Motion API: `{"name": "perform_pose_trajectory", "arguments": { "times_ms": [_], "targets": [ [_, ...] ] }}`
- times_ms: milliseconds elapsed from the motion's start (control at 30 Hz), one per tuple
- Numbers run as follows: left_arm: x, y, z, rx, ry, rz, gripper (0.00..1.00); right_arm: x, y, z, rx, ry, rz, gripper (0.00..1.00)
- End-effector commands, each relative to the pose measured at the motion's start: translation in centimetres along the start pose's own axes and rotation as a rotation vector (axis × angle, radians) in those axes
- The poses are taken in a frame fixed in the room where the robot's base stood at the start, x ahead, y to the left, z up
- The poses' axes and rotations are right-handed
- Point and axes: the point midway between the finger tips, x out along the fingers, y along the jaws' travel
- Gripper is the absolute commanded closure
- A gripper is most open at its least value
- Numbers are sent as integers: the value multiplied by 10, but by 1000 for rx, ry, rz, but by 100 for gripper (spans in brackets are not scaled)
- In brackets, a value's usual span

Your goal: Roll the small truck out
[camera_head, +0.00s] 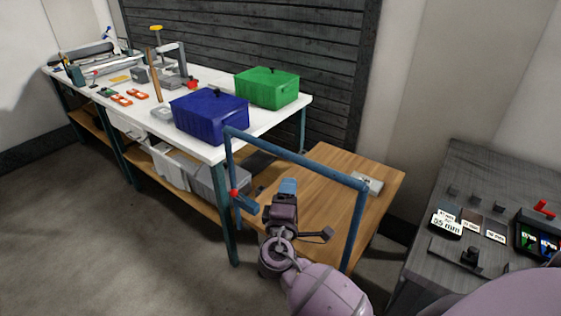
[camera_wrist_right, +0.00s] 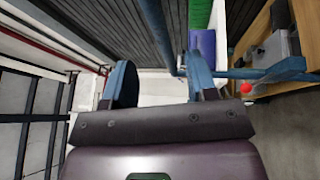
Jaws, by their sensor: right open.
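The small truck looks to be the low cart with a wooden deck (camera_head: 325,204) and a blue tubular handle (camera_head: 295,157), right of the long workbench. My right gripper (camera_head: 288,187) is in front of the deck, inside the outline of the handle frame in the head view. In the right wrist view its two blue fingers (camera_wrist_right: 161,80) stand apart with nothing between them. A blue tube (camera_wrist_right: 155,35) passes beyond the fingers there. I cannot tell whether the gripper touches the handle. My left gripper is not in view.
A white-topped workbench (camera_head: 215,152) bears a blue box (camera_head: 208,117), a green box (camera_head: 267,88) and several tools. A small light item (camera_head: 368,183) lies on the deck. A grey cabinet (camera_head: 480,180) stands at right. Floor (camera_head: 110,220) is clear at front left.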

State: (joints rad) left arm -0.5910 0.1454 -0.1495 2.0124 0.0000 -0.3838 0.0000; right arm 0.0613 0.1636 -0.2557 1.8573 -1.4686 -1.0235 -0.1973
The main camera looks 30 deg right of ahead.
Motion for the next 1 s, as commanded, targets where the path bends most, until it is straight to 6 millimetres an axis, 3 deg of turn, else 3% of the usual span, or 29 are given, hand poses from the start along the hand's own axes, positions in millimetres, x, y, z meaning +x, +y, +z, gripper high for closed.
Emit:
{"name": "perform_pose_trajectory", "arguments": {
  "times_ms": [267, 700, 1000],
  "targets": [
    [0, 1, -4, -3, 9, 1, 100, 9, 5, 9, -51, -54, 25, 48],
    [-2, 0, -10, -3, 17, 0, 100, 80, 7, 13, -51, -52, 24, 48],
    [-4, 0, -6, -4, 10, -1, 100, 106, 6, 14, -49, -52, 22, 48]
  ]
}}
